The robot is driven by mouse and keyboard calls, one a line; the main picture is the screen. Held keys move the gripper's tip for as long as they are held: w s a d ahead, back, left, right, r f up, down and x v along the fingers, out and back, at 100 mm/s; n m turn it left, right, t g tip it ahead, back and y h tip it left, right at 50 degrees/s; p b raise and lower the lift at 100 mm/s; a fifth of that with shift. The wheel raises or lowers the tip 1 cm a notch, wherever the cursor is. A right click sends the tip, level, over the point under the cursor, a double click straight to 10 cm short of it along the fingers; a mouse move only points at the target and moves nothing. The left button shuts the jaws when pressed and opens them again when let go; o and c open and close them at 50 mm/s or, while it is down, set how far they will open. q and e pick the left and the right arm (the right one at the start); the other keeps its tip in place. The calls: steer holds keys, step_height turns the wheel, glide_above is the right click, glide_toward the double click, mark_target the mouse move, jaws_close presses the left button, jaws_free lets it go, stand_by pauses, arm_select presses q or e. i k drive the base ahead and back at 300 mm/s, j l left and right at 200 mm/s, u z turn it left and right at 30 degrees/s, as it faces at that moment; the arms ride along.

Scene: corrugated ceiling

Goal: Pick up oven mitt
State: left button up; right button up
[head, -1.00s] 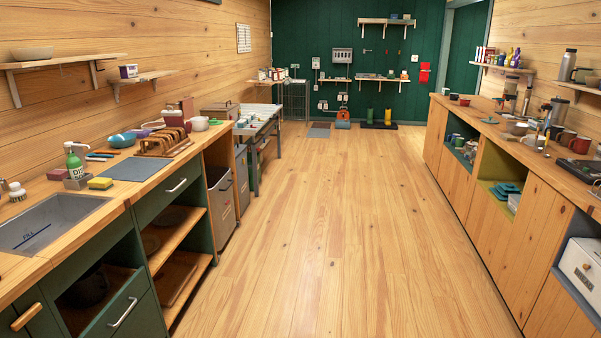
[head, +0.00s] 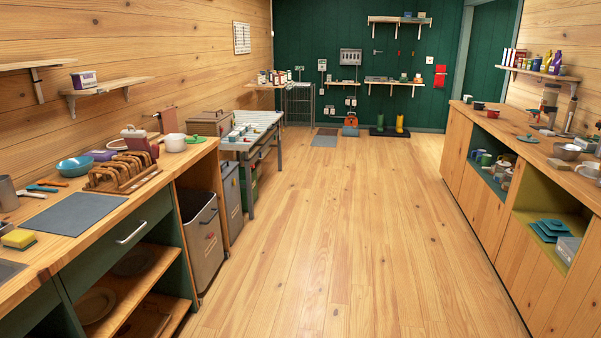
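I cannot make out an oven mitt for certain. A small purple item (head: 103,155) lies on the left counter behind the wooden rack, partly hidden and too small to identify. A reddish-brown flat item (head: 168,119) is at the wall above that counter, also unclear. Folded teal items (head: 549,230) lie in the yellow-lined cubby of the right cabinet. Neither of my grippers shows in the head view.
The left counter (head: 60,240) holds a wooden rack (head: 122,173), a blue bowl (head: 75,167) and a grey mat (head: 75,213). Grey bins (head: 202,240) stand beneath its far end. The right cabinet (head: 495,215) runs along the other side. The wooden floor (head: 320,230) between is clear.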

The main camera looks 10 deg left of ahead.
mark_target(136, 140)
steer(key=i, duration=1.45)
steer(key=i+l+u, duration=0.15)
steer(key=i+u, duration=0.3)
steer(key=i, duration=0.25)
steer(key=i+l+u, duration=0.4)
steer(key=i, duration=0.25)
steer(key=i+l+u, duration=0.45)
steer(key=i+l, duration=0.15)
